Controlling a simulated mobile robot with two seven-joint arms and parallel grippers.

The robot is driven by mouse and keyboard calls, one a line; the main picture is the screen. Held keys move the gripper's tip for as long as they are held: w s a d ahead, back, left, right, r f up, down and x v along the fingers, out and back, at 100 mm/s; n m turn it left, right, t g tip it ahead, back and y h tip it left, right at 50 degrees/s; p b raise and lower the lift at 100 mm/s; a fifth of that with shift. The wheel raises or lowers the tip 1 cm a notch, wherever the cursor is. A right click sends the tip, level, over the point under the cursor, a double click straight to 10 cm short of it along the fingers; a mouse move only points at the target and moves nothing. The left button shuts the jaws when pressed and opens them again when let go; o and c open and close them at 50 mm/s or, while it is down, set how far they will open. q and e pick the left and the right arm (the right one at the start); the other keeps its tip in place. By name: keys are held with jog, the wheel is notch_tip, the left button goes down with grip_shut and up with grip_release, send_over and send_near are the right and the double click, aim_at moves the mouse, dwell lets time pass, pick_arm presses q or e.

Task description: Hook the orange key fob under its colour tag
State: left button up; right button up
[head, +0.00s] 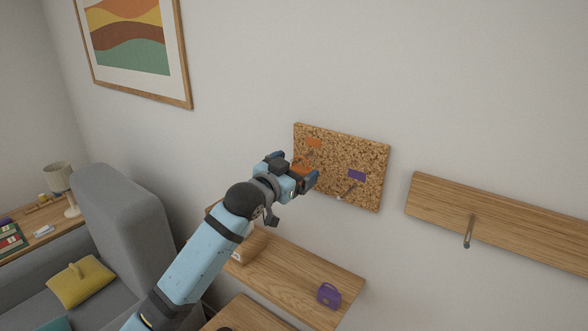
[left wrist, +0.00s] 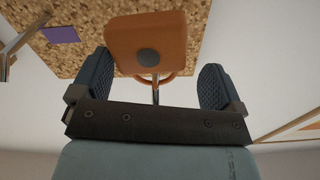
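The orange key fob (head: 301,170) is at the cork board (head: 372,154), below the orange tag (head: 313,143). In the left wrist view the fob (left wrist: 146,38) lies between the two fingers of my left gripper (left wrist: 157,85), with its ring beside a metal peg (left wrist: 155,92). The ring seems to be around the peg. The left gripper (head: 296,176) is open, with a visible gap between the fob and at least one finger. The orange peg is mostly hidden behind the gripper in the head view. My right gripper is not in view.
A purple tag (head: 356,175) with a hook (head: 347,192) is on the board's right half. A purple fob (head: 328,295) rests on the wooden shelf (head: 293,277) below. A wooden rail (head: 520,231) with a metal hook (head: 468,232) is at the right. A grey sofa (head: 126,216) stands left.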

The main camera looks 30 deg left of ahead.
pick_arm(q)
jog(key=s+a+b, duration=0.2)
jog(key=s+b, duration=0.1)
jog(key=s, duration=1)
jog(key=s+d+f+g+p, duration=0.1)
jog(key=s+d+f+g, duration=0.15)
jog(key=f, duration=0.85)
jog(key=s+d+f+g+p, duration=0.1)
jog(key=s+d+f, duration=0.2)
jog(key=f, duration=0.9)
jog(key=s+d+f+g, duration=0.1)
jog(key=s+d+f, duration=0.3)
jog(key=s+f, duration=0.3)
jog(key=s+d+f+n+g+p, duration=0.1)
jog(key=s+d+f, duration=0.3)
jog(key=s+f, duration=0.4)
notch_tip(320, 180, down, 2)
jog(key=shift+d+f+g+h, duration=0.1)
jog(key=shift+d+g+h, duration=0.2)
jog(key=shift+g, duration=0.35)
jog(key=shift+a, duration=0.1)
